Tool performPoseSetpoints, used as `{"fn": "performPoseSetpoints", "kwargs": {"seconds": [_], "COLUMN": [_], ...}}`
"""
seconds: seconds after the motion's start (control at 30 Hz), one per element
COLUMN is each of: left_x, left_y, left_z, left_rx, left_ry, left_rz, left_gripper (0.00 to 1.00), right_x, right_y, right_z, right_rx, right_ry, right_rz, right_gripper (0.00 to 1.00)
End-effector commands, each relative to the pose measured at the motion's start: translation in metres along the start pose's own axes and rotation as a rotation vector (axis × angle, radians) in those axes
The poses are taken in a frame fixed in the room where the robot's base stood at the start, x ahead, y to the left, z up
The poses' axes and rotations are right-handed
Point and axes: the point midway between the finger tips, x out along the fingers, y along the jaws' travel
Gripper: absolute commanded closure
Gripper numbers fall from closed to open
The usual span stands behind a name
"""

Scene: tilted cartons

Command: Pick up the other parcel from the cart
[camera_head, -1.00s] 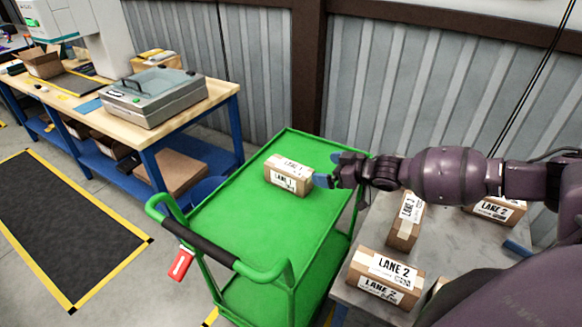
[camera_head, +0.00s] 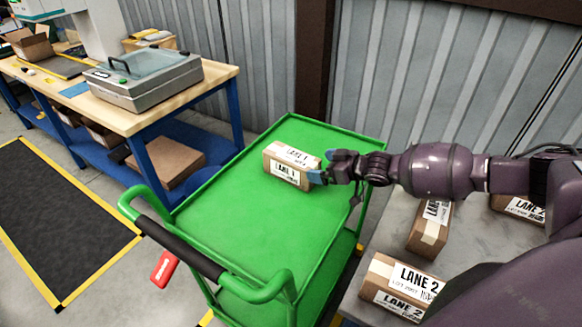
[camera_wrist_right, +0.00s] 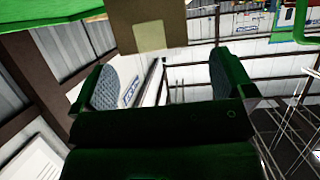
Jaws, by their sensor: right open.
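A brown parcel (camera_head: 291,164) with white LANE 1 labels lies on the green cart's top shelf (camera_head: 235,230), toward its far side. My right gripper (camera_head: 323,166) reaches in from the right with its blue-tipped fingers at the parcel's right end. The near finger overlaps that end in the head view; I cannot tell whether it touches. In the right wrist view the two fingers stand wide apart with nothing between them, and the brown parcel (camera_wrist_right: 135,28) shows just beyond them at the top. My left gripper is not in view.
A grey table (camera_head: 395,240) right of the cart holds several LANE 2 parcels, one at the front (camera_head: 400,288). The cart's handle (camera_head: 190,250) faces the near left. A workbench (camera_head: 150,115) stands at the left. Most of the cart top is bare.

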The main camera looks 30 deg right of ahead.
Motion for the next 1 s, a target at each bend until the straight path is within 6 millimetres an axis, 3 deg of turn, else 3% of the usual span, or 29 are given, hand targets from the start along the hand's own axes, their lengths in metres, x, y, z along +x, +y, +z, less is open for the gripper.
{"fn": "performPoseSetpoints", "kwargs": {"seconds": [0.37,0.7,1.0], "left_x": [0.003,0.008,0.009], "left_y": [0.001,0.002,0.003], "left_z": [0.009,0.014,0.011], "left_rx": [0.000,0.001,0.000], "left_ry": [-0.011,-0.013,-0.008], "left_rz": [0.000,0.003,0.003], "left_gripper": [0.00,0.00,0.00], "right_x": [0.025,0.062,0.067], "right_y": [0.001,0.005,0.005], "right_z": [-0.002,-0.004,-0.005], "right_rx": [0.000,0.000,0.000], "right_ry": [0.001,0.000,0.000], "right_rz": [-0.001,-0.001,-0.001], "right_gripper": [0.00,0.00,0.00]}}
